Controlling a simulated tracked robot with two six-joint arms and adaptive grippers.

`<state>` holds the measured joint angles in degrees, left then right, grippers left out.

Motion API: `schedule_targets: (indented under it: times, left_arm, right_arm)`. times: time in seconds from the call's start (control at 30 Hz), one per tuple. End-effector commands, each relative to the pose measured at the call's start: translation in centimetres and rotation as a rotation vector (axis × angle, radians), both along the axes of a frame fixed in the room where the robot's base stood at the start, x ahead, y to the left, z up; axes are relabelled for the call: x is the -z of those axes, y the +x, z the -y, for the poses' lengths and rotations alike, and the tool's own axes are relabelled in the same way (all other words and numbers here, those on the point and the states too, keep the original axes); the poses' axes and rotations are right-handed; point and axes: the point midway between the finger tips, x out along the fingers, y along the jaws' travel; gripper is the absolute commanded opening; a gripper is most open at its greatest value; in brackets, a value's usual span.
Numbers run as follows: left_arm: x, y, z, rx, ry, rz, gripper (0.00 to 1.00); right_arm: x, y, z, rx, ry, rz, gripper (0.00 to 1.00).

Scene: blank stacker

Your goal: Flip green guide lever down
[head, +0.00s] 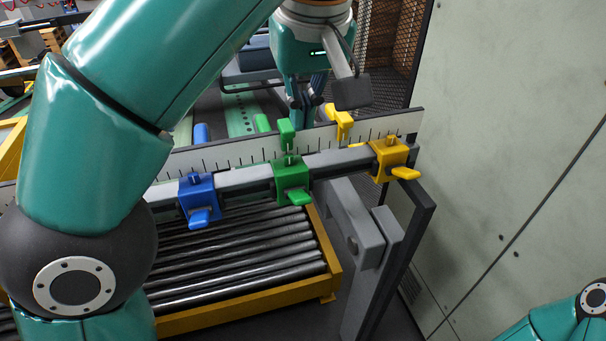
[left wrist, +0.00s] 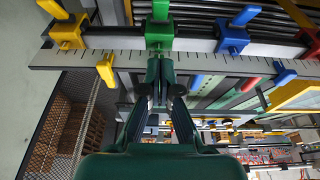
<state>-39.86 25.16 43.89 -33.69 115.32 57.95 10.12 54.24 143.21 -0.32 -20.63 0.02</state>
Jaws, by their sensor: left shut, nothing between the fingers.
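The green guide (head: 292,172) is a block clamped on the grey rail, between the blue and yellow ones. Its green lever (head: 298,196) sticks out from the front below the block. A green tab (head: 286,130) stands behind it at the ruler strip. My left gripper (head: 301,108) is above and behind the rail, close to the green tab. It is shut with nothing in it. In the left wrist view the gripper fingers (left wrist: 160,75) line up with the green block (left wrist: 159,35), and the lever (left wrist: 160,9) points away from them. Contact cannot be told. My right gripper is out of view.
A blue guide (head: 197,189) is left of the green one and a yellow guide (head: 389,153) right. A ruler strip (head: 232,154) runs behind the rail. A roller conveyor (head: 235,265) lies below. A pale wall panel (head: 510,130) stands at right.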

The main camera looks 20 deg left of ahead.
Motion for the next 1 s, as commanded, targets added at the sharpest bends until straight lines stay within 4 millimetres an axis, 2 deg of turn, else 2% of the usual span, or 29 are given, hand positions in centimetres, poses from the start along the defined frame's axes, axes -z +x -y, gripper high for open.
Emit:
schedule_targets:
  times: [0.17,0.33,0.47,0.77,1.0]
  left_arm:
    - [0.3,0.1,-0.1,-0.003,0.001,-0.002,0.0]
    - [1.8,0.4,-0.4,-0.004,0.001,-0.003,0.0]
    - [3.9,0.8,-0.7,-0.003,0.002,-0.004,0.0]
    - [9.8,2.2,-1.7,-0.004,0.003,-0.005,0.0]
    - [12.3,1.0,-0.9,-0.002,0.001,-0.003,0.0]
  right_arm:
    - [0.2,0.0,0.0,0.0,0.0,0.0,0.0]
    - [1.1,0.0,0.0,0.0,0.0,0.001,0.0]
    - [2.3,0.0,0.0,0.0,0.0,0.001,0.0]
    - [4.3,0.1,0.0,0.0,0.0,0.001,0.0]
    - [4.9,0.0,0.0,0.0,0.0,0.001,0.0]
